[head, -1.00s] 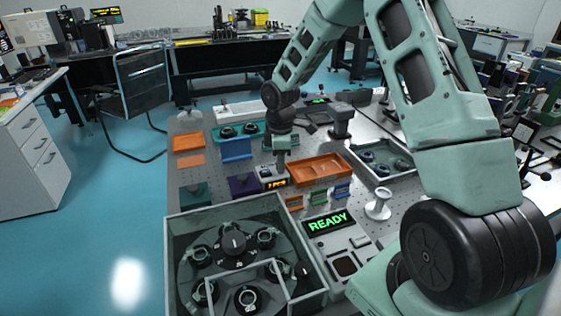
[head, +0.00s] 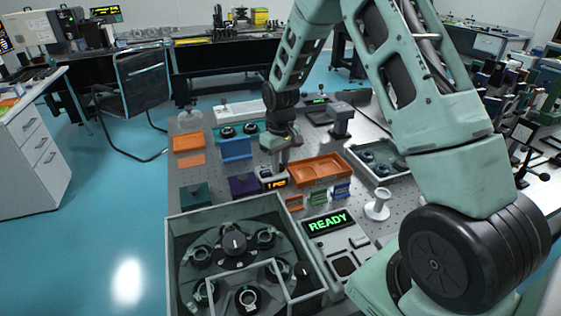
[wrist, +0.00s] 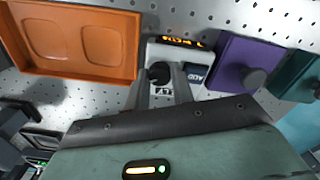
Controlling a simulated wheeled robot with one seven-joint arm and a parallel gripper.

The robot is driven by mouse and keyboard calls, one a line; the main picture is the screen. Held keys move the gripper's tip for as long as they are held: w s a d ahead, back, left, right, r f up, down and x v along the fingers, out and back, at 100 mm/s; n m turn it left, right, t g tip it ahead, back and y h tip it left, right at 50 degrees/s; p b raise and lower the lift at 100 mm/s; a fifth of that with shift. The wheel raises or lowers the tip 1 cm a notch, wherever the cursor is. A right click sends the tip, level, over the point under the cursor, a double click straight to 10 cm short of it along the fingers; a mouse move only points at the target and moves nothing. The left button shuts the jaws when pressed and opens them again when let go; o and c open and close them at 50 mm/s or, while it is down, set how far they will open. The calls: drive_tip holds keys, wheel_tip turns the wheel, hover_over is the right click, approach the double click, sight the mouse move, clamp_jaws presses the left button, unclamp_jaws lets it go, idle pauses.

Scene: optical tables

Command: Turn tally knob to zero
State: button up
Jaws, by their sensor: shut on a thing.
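The tally device is a small white box (head: 266,174) with an orange-lit display (head: 275,184); its digits are too small to read surely. In the wrist view the white box (wrist: 205,62) carries the lit display (wrist: 180,41) and a round black tally knob (wrist: 159,71). My gripper (wrist: 163,80) is shut on the knob, with one finger on each side of it. In the head view my gripper (head: 276,168) points straight down over the box and hides the knob.
An orange tray (head: 320,167) stands close on the right of the tally. A purple block (head: 243,187) stands close on its left, with a teal block (head: 196,195) beyond. A grey-walled bin (head: 190,215) with a round carousel and a READY panel (head: 328,222) stand in front.

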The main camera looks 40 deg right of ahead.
drive_tip(key=m, duration=0.6)
drive_tip(key=shift+w+r+m+p, duration=0.1)
drive_tip(key=shift+m+p, duration=0.2)
drive_tip(key=shift+p, duration=0.1)
idle(0.4)
